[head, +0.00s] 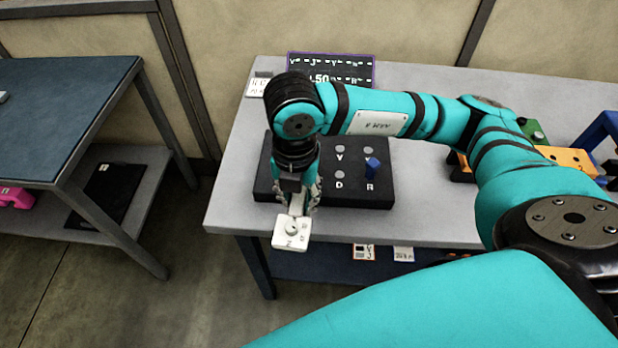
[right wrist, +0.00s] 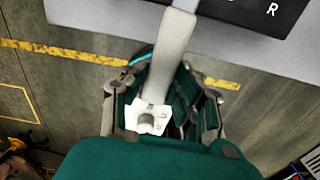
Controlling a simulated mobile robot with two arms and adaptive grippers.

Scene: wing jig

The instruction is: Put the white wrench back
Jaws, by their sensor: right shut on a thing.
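The white wrench (head: 291,232) is held in my right gripper (head: 297,205), just off the near edge of the grey bench. Its squarish lettered end with a round knob faces the head camera. In the right wrist view the wrench (right wrist: 172,55) shows as a long pale shaft running up the picture, between the two fingers of my right gripper (right wrist: 160,95). A black block (head: 345,195) with lettered round spots lies on the bench behind the gripper. A blue peg-like piece (head: 372,168) stands in it. My arm hides the block's left part. My left gripper is not in view.
The grey bench top (head: 430,215) is clear right of the block. A dark display board (head: 345,70) stands at the back. Orange and green items (head: 565,158) sit at the right. A blue-topped table (head: 60,110) stands left, across a floor gap.

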